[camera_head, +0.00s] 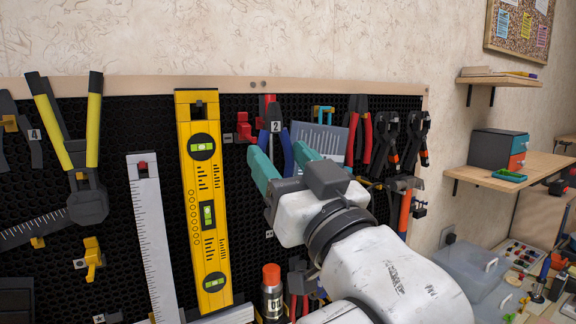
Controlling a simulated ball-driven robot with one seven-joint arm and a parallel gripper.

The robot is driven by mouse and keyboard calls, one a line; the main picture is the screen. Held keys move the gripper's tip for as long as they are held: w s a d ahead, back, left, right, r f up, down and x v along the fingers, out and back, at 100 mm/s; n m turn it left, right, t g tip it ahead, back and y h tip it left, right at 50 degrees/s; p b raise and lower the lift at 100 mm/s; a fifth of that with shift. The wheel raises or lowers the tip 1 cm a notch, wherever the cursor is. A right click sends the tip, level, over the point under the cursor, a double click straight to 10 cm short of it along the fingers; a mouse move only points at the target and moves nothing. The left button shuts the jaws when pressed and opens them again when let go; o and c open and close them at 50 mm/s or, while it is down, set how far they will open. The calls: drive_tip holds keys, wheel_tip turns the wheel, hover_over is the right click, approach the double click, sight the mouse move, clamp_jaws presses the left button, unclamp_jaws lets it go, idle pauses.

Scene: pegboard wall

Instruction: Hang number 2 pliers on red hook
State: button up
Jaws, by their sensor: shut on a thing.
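The number 2 pliers (288,149) have blue handles and a white tag with a "2" near their upper part. They are upright in front of the black pegboard, between the teal fingers of my gripper (277,149). My gripper is shut on them, and its fingers hide their lower part. A red hook (243,127) is on the board just left of the pliers. Another red piece (266,104) shows behind the top of the pliers; I cannot tell whether it is a hook. I cannot tell whether the pliers touch the board.
A yellow level (205,200) hangs close to the left of my gripper. Red-handled pliers (358,136) and black tools (388,145) hang to the right. A spray can (271,295) stands below. A teal hook (323,113) is above right.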

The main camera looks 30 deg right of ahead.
sight(251, 140)
drive_tip(key=shift+w+f+b, duration=0.2)
drive_tip(key=shift+w+b, duration=0.7)
drive_tip(key=shift+w, duration=3.2)
drive_tip(key=shift+w+f+b, duration=0.3)
drive_tip(key=shift+f, duration=0.25)
drive_tip(key=o, duration=1.1)
drive_tip(key=shift+o, duration=0.2)
drive_tip(key=b+v, duration=0.2)
drive_tip(key=v, duration=0.8)
drive_tip(key=shift+s, duration=0.4)
